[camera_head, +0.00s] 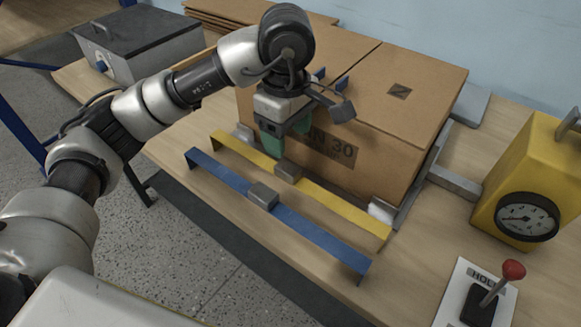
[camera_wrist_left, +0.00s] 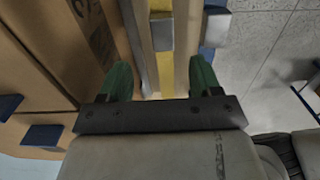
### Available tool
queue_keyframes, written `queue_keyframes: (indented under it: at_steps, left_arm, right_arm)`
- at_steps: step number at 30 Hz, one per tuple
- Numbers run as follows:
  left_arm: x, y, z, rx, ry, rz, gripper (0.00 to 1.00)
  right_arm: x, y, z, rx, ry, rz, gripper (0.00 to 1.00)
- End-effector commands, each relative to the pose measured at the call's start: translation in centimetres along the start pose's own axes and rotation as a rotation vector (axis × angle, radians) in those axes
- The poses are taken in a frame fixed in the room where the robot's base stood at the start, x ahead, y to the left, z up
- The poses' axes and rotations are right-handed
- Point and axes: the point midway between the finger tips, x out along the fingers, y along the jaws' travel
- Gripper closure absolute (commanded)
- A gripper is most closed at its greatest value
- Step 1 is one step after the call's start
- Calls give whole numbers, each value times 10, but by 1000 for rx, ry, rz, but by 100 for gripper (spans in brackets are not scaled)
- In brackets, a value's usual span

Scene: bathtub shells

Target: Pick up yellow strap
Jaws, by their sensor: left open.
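The yellow strap (camera_head: 335,204) is a flat bar with bent ends and a grey block (camera_head: 288,172) at its middle. It lies on the table in front of the cardboard box. My left gripper (camera_head: 286,138), with green fingers, points down above the strap's far half, close to the box front. It is open and empty. In the left wrist view the yellow strap (camera_wrist_left: 165,72) runs between the two open fingers (camera_wrist_left: 160,78), and its grey block (camera_wrist_left: 161,32) shows beyond them. Contact cannot be told. My right gripper is not in view.
A blue strap (camera_head: 310,233) with a grey block lies parallel, nearer the table's front edge. The large cardboard box (camera_head: 412,95) stands just behind the yellow strap. A yellow gauge unit (camera_head: 533,170) and a red-knobbed lever (camera_head: 512,270) are at right. A grey case (camera_head: 140,38) is back left.

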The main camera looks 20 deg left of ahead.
Motion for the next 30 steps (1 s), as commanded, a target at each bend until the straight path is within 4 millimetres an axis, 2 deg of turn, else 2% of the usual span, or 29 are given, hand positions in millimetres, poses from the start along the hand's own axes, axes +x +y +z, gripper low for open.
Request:
queue_keyframes:
  at_steps: [6, 14, 21, 24, 30]
  left_arm:
    - [36, -1, 0, 0, 2, -6, 36]
    - [57, -2, 1, 1, 0, -5, 36]
    - [93, -4, 4, 0, -2, -6, 36]
    - [101, -4, 4, 0, -1, -4, 36]
    - [103, -3, 4, 1, -1, -2, 36]
  right_arm:
    - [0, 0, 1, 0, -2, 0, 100]
    - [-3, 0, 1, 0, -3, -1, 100]
    - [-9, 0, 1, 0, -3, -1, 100]
    - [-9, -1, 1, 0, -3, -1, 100]
    - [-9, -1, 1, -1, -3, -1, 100]
